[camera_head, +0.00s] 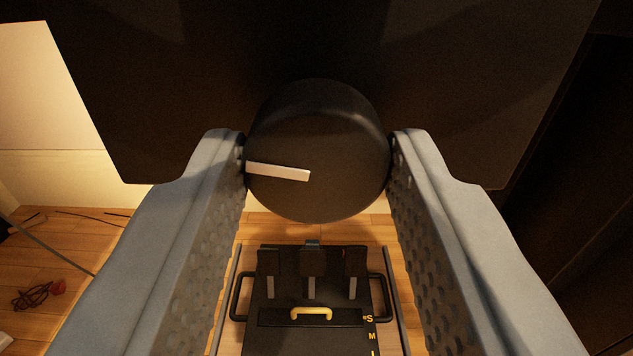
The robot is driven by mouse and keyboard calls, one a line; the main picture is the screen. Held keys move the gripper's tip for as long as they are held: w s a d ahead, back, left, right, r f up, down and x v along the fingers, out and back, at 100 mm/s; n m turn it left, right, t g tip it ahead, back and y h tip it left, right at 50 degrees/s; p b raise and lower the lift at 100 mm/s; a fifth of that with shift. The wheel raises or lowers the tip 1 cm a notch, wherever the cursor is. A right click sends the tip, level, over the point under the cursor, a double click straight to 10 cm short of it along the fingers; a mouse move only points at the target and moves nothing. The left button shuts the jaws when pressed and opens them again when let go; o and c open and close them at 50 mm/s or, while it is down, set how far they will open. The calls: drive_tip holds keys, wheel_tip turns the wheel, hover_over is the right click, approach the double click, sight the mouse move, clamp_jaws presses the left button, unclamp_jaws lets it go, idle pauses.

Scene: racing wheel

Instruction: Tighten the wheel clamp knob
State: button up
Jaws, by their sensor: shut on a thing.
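The wheel clamp knob (335,190) is a round black knob with a white pointer line on its face. The line points to the left, tipped very slightly upward at its outer end. My gripper (318,160) is shut on the knob, with one grey finger touching its left side and the other its right side. The wheel itself cannot be made out. A large dark panel (200,90) is behind and above the knob.
A dark red coiled cable (38,295) lies at left. A dark upright surface (590,180) fills the right side.

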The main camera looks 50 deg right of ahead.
drive_tip(key=m, duration=1.1)
drive_tip(key=shift+m, duration=2.2)
drive_tip(key=o, duration=1)
